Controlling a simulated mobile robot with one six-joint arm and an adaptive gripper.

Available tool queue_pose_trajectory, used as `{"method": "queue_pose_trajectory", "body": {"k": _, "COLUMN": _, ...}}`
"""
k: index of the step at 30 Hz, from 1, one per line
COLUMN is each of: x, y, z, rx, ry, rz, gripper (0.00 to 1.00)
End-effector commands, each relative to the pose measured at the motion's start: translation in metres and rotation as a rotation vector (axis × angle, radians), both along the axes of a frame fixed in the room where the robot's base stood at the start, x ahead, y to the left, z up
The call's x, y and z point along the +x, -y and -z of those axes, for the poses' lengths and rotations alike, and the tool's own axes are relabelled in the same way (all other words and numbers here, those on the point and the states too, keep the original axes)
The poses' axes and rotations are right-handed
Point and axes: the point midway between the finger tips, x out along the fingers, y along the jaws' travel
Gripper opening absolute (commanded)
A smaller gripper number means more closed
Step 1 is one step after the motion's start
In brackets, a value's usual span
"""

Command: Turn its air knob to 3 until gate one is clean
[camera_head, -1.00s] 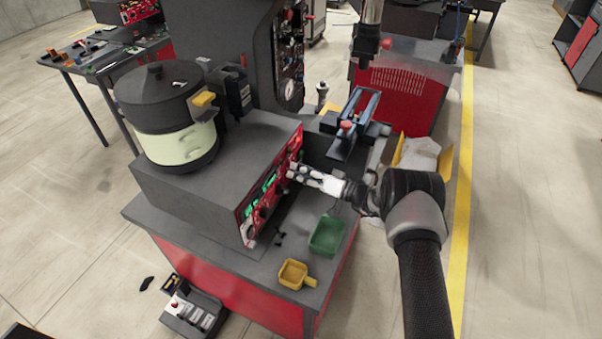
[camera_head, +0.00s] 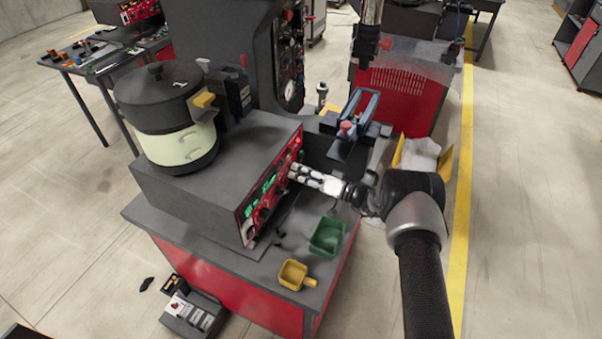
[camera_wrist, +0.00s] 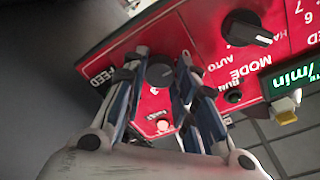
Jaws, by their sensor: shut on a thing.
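The red control panel (camera_head: 268,190) with green displays is on the front of the grey feeder base. The round feeder bowl (camera_head: 168,115) stands on top. My gripper (camera_head: 292,172) reaches in from the right to the panel's far part. In the wrist view, my gripper (camera_wrist: 159,69) is shut on a black round knob (camera_wrist: 160,73), one finger on each side. A figure 3 seems to show at the knob's edge; its name is not readable. Gate one cannot be made out.
Beside the held knob are a larger MODE knob (camera_wrist: 248,28), a small black button (camera_wrist: 233,97) and a pale switch (camera_wrist: 286,108). A green bin (camera_head: 327,236) and a yellow scoop (camera_head: 294,274) lie on the bench below my arm.

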Motion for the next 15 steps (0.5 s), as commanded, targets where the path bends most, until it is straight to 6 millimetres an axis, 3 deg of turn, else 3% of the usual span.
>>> {"method": "queue_pose_trajectory", "body": {"k": 8, "x": 0.0003, "y": -0.0001, "z": 0.0009, "rx": 0.023, "ry": -0.061, "rz": -0.001, "gripper": 0.03}}
{"method": "queue_pose_trajectory", "body": {"k": 15, "x": 0.0009, "y": 0.0001, "z": 0.0016, "rx": 0.08, "ry": -0.217, "rz": 0.0, "gripper": 0.02}}
